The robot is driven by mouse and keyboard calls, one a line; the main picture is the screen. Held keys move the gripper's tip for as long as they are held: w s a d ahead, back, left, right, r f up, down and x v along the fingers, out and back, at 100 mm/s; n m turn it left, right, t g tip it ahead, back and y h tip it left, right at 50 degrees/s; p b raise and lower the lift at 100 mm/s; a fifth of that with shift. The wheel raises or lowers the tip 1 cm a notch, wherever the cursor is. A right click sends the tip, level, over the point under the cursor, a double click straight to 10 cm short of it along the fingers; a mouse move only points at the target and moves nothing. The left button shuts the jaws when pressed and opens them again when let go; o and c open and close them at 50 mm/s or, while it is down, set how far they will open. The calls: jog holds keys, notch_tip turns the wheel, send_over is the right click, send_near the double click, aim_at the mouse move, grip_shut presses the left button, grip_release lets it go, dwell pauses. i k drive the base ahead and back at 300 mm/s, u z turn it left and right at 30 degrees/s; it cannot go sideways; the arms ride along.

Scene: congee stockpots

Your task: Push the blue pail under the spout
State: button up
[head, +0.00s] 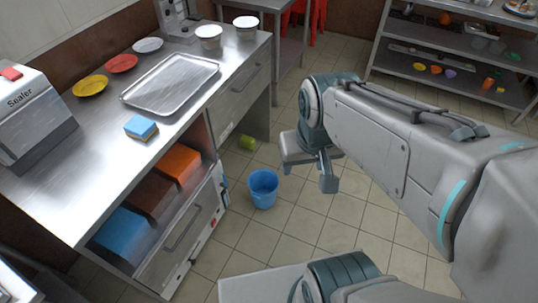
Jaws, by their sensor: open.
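The blue pail (263,188) stands upright on the tiled floor, just right of the steel counter's end. Its open top faces up and it looks empty. My gripper (309,178) hangs to the right of the pail in the picture, open and empty, with a visible gap between it and the pail. I cannot make out a spout for certain in this view.
The steel counter (105,155) holds a tray (171,83), plates, a sponge (141,128) and a sealer (33,115). Shelves (450,75) stand at the back right. The floor in front of the pail is clear.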

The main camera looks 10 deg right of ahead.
aim_at(263, 183)
jog(key=z, duration=0.55)
jog(key=i, duration=0.85)
